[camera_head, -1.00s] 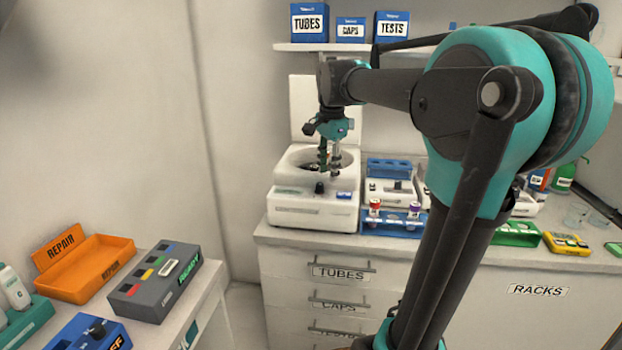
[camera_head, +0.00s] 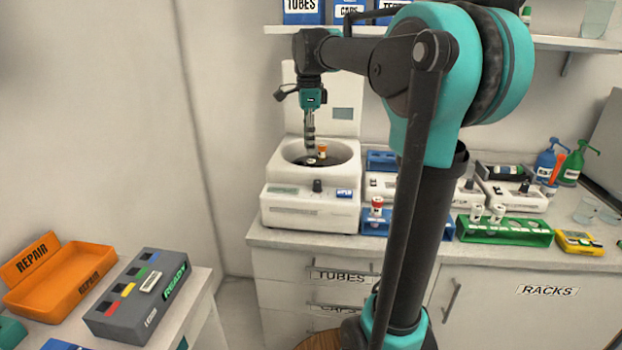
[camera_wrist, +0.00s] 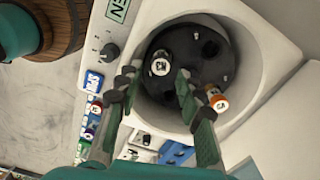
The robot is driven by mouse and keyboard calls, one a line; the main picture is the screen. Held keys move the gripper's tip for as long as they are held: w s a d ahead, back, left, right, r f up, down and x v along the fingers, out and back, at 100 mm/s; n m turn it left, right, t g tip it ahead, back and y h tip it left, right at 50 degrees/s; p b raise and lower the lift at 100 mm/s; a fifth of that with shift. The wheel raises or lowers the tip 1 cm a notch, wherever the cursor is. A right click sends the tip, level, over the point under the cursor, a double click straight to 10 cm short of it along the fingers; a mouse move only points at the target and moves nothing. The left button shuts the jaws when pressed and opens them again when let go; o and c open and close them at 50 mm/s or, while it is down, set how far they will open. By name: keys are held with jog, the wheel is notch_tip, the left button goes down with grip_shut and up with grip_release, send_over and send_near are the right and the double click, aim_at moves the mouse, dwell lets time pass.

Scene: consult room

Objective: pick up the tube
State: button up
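The open white centrifuge (camera_head: 312,205) stands on the counter, with a dark rotor (camera_wrist: 190,52) in its bowl. In the wrist view, a tube with a pale, marked top (camera_wrist: 160,66) sits in the rotor, just beyond and between my fingertips. A second tube with an orange cap (camera_wrist: 216,98) sits at the rotor's right edge, beside my right finger; it also shows in the head view (camera_head: 322,151). My gripper (camera_wrist: 155,84) is open and empty, its fingers apart. In the head view my gripper (camera_head: 310,150) points down into the bowl, left of the orange cap.
The centrifuge's raised lid (camera_head: 345,112) stands behind the bowl. Tubes stand in a blue rack (camera_head: 375,228) and a green rack (camera_head: 505,232) to the right. A side table at left holds an orange REPAIR tray (camera_head: 60,283) and a grey READY box (camera_head: 135,295).

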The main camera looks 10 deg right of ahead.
aim_at(311, 161)
jog(key=f, duration=0.8)
jog(key=shift+w+d, duration=0.15)
jog(key=shift+d, duration=0.15)
jog(key=c, duration=0.8)
